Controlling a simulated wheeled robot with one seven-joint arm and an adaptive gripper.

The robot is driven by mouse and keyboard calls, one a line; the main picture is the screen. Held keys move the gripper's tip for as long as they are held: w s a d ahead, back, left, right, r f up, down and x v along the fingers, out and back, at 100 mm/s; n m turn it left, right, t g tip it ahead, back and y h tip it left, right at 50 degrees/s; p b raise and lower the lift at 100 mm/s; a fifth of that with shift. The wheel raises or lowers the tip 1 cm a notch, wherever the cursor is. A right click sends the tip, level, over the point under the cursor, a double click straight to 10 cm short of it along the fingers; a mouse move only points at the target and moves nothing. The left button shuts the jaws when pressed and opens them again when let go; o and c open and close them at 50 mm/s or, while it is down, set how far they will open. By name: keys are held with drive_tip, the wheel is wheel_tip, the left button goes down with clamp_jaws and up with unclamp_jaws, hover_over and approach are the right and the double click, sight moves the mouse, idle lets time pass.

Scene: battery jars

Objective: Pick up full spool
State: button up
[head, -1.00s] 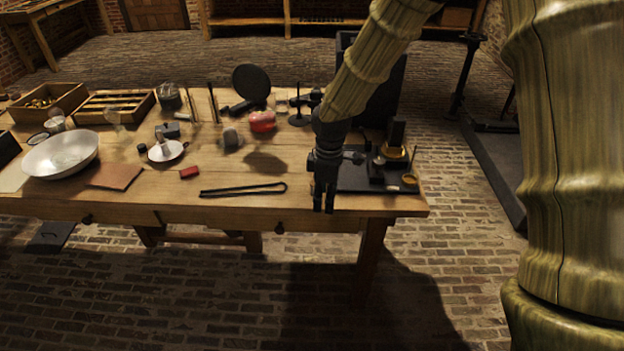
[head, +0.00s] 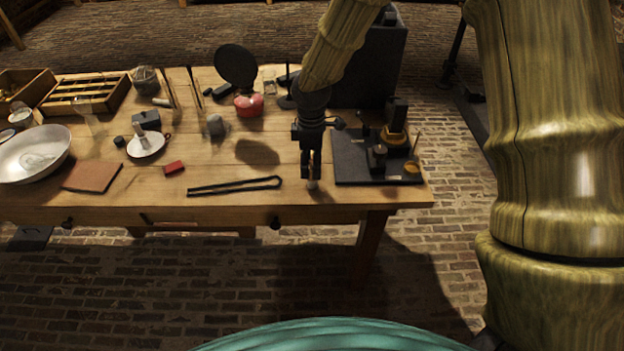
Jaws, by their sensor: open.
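My gripper (head: 311,172) points straight down over the front right part of the wooden table (head: 230,193), its fingers open. A small pale, upright thing (head: 313,185) shows right at the fingertips; it may be a spool, but it is too small and covered to tell. Whether the fingers touch it cannot be told. On the black board (head: 350,165) to the right stand a round brass-coloured piece (head: 395,139) and a small dark, spool-like piece (head: 378,154). I cannot tell from this view which thing is the full spool.
Black tongs (head: 235,186) lie just left of the gripper. A tall dark case (head: 375,60) stands behind the arm.

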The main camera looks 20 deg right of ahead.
sight(312, 181)
drive_tip(key=shift+s+f+p, duration=0.25)
drive_tip(key=shift+f+p, duration=0.05)
drive_tip(key=shift+f, duration=0.5)
drive_tip(key=shift+f+p, duration=0.45)
drive_tip(key=shift+f, duration=1.6)
drive_tip(key=c, duration=1)
